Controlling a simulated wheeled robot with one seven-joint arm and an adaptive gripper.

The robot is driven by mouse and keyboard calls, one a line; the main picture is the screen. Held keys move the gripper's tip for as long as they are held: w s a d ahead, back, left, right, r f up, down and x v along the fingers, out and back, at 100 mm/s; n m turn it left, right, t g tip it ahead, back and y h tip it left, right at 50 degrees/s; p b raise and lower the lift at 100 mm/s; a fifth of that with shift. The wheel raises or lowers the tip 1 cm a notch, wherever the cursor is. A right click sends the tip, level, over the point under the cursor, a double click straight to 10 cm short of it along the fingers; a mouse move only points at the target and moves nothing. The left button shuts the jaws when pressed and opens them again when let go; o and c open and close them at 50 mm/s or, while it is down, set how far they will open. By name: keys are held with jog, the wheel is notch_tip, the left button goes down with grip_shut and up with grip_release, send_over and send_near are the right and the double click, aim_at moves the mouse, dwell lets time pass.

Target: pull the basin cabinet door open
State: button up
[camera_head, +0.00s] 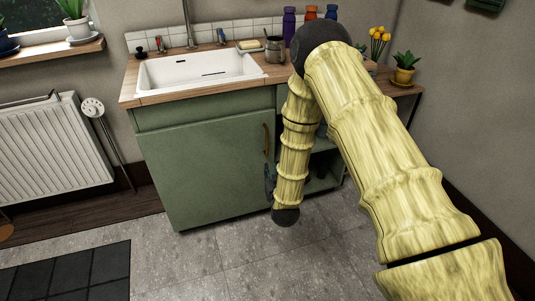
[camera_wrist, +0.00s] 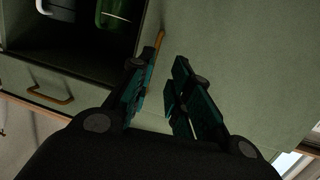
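The basin cabinet door (camera_head: 215,168) is a flat green panel below the white sink, and it looks shut. Its slim wooden handle (camera_head: 266,138) stands upright near the door's right edge. In the wrist view the door (camera_wrist: 240,50) fills the upper right, and part of the handle (camera_wrist: 159,42) shows. My gripper (camera_wrist: 158,66) is open, its two dark fingers apart near the door face. The handle lies in the gap, closer to the left finger; I cannot tell whether they touch. In the head view my arm hides most of the gripper, with a dark part beside the door's lower right edge.
Open shelves (camera_head: 318,180) stand right of the door, partly behind my arm. The wrist view also shows a drawer handle (camera_wrist: 50,96). The wooden worktop (camera_head: 150,98) carries bottles and a pot. The grey tiled floor (camera_head: 190,255) before the door is clear. A radiator (camera_head: 50,150) stands left.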

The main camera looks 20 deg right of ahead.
jog(key=t+b, duration=0.2)
send_near(267, 142)
jog(key=shift+h, duration=0.3)
jog(key=w, duration=0.3)
jog(key=w+d, duration=0.1)
jog(key=w, duration=0.3)
jog(key=w+b, duration=0.1)
jog(key=w, duration=0.2)
jog(key=shift+w+d+f, duration=0.15)
jog(key=shift+w, duration=0.1)
grip_shut()
